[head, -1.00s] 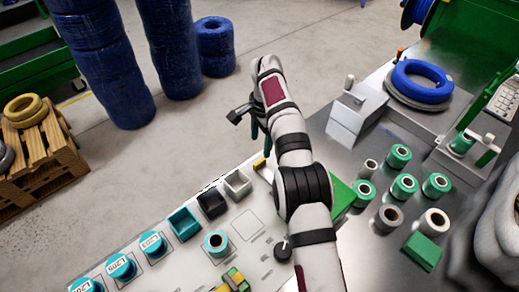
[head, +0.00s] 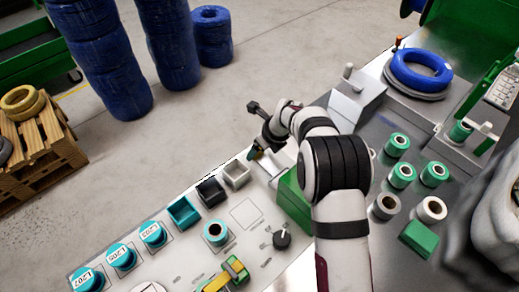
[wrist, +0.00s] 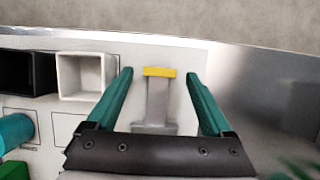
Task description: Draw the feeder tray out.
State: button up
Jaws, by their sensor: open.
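A grey slide-like piece (wrist: 157,100) with a yellow strip (wrist: 160,72) across its far end lies on the pale panel in the wrist view; I take it for the feeder tray. My gripper (wrist: 158,74) is open, with one green finger on each side of this piece and clear gaps to both. Nothing is held. In the head view my gripper (head: 254,153) is low over the panel's far edge, right of the white bin, and my wrist hides most of the tray.
A white bin (wrist: 82,76) stands left of my left finger, with a black bin (wrist: 25,74) beyond it. A green block (head: 293,201) stands close by my arm. Bare metal surface (wrist: 255,95) lies to the right.

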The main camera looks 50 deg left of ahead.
jog(key=shift+x, duration=0.95)
grip_shut()
